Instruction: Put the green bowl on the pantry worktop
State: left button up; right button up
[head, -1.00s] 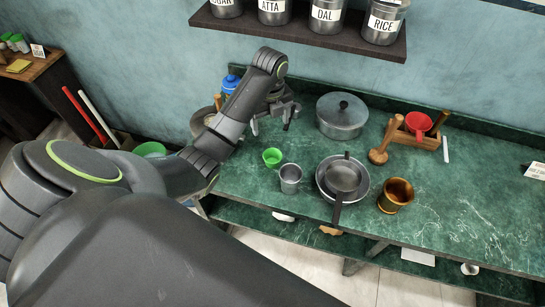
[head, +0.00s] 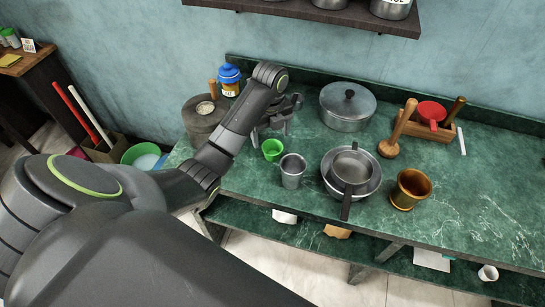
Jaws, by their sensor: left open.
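A small bright green bowl (head: 272,150) stands upright on the green marble worktop (head: 460,205), just left of a steel tumbler (head: 292,171). My left gripper (head: 272,130) is open and empty, just behind and above the bowl; I cannot tell whether a finger touches it. My left arm comes across from the lower left and hides part of the worktop's left end. My right gripper is out of view. I cannot tell from the picture which surface is the pantry worktop.
Steel bowl with pan (head: 350,172), brass mortar (head: 410,189), lidded pot (head: 347,108) and wooden masher (head: 398,130) stand to the right. A blue-lidded jar (head: 229,80) is behind my arm. A wooden table (head: 30,62) is far left. The worktop's right side is clear.

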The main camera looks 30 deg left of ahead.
aim_at(272, 146)
pick_arm(q)
jog(key=shift+w+d+f+p, duration=0.1)
jog(key=shift+f+p, duration=0.05)
jog(key=shift+f, duration=1.45)
jog(key=shift+w+d+f+p, duration=0.1)
jog(key=shift+f+p, duration=0.05)
jog(key=shift+f, duration=1.45)
jog(key=c, duration=1.1)
jog(key=shift+r, duration=0.15)
